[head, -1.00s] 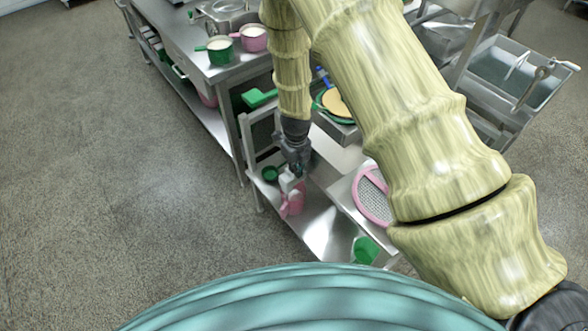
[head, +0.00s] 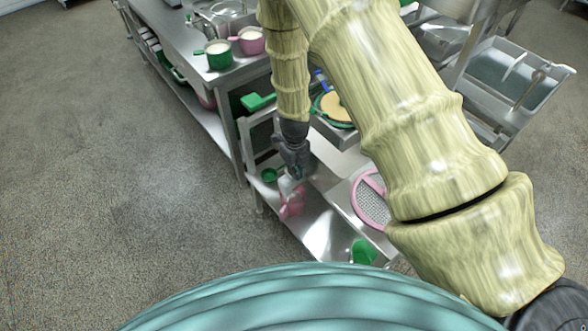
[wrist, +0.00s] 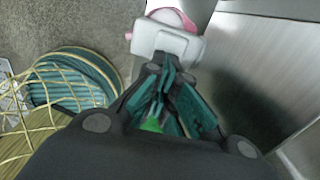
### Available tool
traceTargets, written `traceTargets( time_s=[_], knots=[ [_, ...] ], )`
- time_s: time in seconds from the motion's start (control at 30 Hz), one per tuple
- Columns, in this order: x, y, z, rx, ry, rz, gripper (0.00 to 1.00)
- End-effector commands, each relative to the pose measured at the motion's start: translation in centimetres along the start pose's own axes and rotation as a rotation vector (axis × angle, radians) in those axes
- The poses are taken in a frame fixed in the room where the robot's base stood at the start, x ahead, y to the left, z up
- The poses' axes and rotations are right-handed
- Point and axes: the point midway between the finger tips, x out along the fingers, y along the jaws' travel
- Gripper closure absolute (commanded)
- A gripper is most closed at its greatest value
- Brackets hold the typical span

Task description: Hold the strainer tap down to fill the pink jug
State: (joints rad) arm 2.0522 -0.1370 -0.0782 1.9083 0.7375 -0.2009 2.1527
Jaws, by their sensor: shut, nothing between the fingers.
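The pink jug (head: 291,204) stands on the low steel shelf, just below my gripper (head: 297,177). A pale block-like part, which looks like the tap (head: 286,185), is between my gripper and the jug and partly hidden by the gripper. In the wrist view the pale tap body (wrist: 168,41) lies just beyond my fingertips (wrist: 168,76), with pink of the jug (wrist: 172,16) behind it. My gripper is shut and empty, its fingertips at or very near the tap; I cannot tell whether they touch. The jug's inside and any liquid are not visible.
A pink-rimmed sieve (head: 371,205) lies to the right. A small green cup (head: 269,174) and a green object (head: 364,251) are near the shelf. Green (head: 217,55) and pink (head: 251,41) pots stand on the long table. The floor at left is clear.

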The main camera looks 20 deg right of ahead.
Motion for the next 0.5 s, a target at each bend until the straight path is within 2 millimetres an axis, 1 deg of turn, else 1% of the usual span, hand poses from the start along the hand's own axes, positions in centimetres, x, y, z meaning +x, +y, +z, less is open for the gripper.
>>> traceTargets(
  time_s=[0.03,0.27,0.5],
  knots=[
    [-1.3,-0.1,0.1,0.002,-0.003,-0.002,1.00],
    [-3.9,-0.3,0.2,0.002,-0.012,-0.008,1.00],
    [-7.3,-0.4,0.3,0.002,-0.013,-0.009,1.00]
  ],
)
